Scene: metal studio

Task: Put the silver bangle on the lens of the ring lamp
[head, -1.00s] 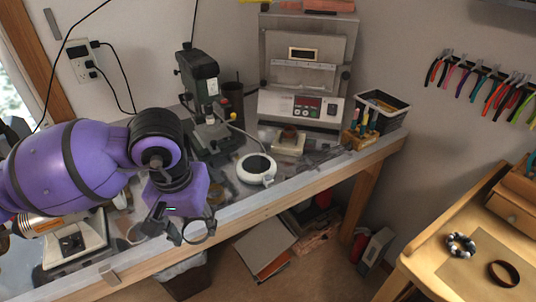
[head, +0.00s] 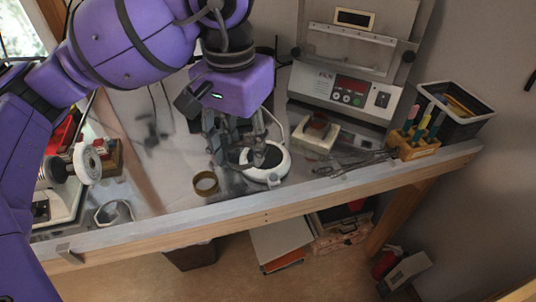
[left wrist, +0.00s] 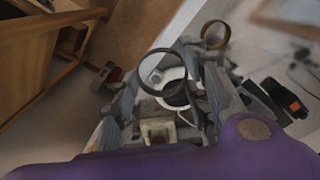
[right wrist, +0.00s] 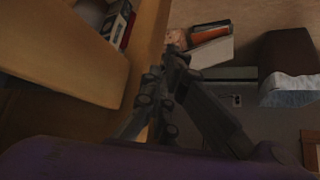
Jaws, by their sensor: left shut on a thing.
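The silver bangle (left wrist: 140,72) shows as a thin grey ring in the left wrist view. My left gripper (head: 247,156) is shut on it, with the fingers over the lamp in the head view. The ring lamp (head: 283,167) is a white disc with a dark lens lying on the bench, partly hidden by the fingers. In the left wrist view the bangle overlaps the lamp's lens (left wrist: 176,96); whether it touches the lamp I cannot tell. My right gripper (right wrist: 174,55) looks shut and empty, away from the bench top.
A brass-coloured ring (head: 206,184) lies just left of the lamp. A small block with a red-brown top (head: 317,132), pliers (head: 350,164) and a wooden tool holder (head: 415,147) are to the right. The bench's front edge (head: 255,206) is close to the lamp.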

